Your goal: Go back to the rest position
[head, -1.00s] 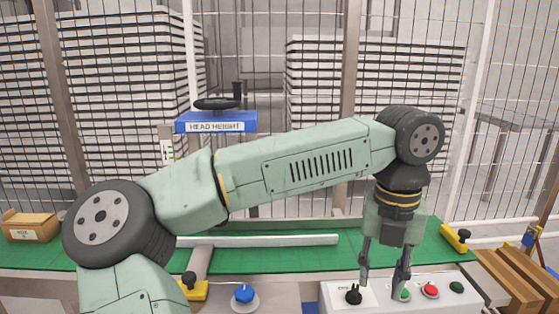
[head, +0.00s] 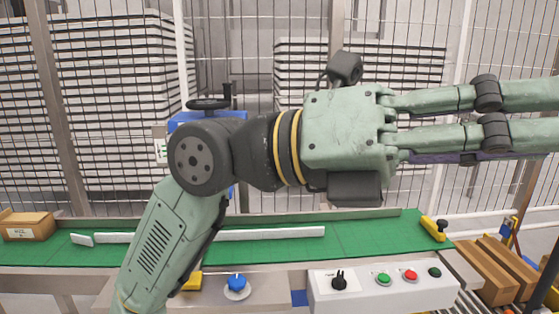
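My gripper (head: 535,116) points to the right, raised above the green conveyor and the control box. Its two long pale-green fingers run parallel with a clear gap between them, and nothing shows between them. The fingertips are cut off by the right edge of the picture. My wrist hides most of the blue head-height block (head: 190,119) and its label.
The green conveyor (head: 365,237) carries a white rail. The control box (head: 385,298) has a black selector (head: 339,280) and several buttons. A blue knob (head: 236,283) is left of it. Cartons (head: 485,273) lie right, another (head: 27,225) left. A wire fence stands behind.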

